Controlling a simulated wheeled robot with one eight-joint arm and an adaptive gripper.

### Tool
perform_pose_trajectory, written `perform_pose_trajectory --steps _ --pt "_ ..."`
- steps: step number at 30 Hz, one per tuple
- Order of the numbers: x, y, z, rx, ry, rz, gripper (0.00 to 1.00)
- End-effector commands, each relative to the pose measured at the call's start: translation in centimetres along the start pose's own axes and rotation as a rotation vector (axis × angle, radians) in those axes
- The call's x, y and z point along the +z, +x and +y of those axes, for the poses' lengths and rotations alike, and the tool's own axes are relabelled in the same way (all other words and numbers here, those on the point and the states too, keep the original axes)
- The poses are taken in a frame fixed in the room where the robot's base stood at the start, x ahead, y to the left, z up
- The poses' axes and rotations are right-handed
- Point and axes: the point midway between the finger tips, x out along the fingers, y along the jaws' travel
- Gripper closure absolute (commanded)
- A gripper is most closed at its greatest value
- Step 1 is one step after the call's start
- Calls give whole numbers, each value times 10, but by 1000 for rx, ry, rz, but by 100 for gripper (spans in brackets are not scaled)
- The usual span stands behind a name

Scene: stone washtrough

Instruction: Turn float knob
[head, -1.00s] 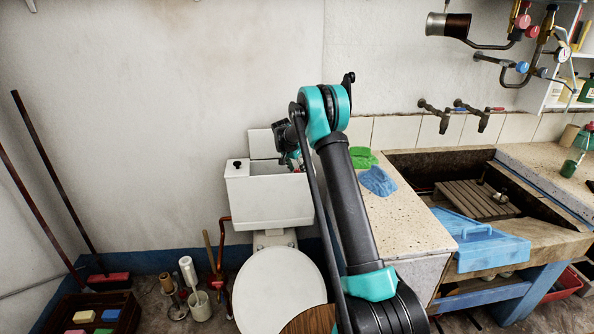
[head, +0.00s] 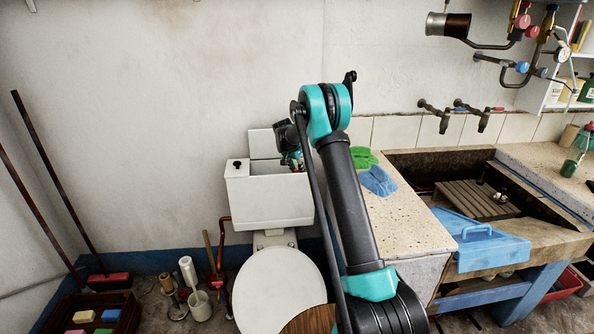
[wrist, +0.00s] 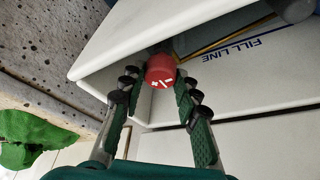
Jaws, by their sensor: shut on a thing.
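The red float knob (wrist: 160,70), with white plus and minus marks, sits just inside the open cistern (wrist: 225,95) in the wrist view. My gripper (wrist: 157,80) is shut on the knob, with a green-padded finger on each side of it. In the head view the white cistern (head: 265,205) stands behind the toilet bowl, and my gripper (head: 297,164) reaches into its right end. The knob is too small and too covered to make out clearly there.
A terrazzo counter (head: 405,225) with a green cloth (head: 361,158) and a blue cloth (head: 378,181) lies close on the right of the cistern. The stone trough (head: 440,165) is farther right. Brooms lean on the left wall.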

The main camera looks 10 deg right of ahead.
Motion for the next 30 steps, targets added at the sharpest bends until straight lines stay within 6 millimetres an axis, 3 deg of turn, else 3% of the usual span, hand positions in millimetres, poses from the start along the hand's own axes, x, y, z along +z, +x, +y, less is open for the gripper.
perform_pose_trajectory --steps 30 --pt "-3 1 6 -340 -815 0 98"
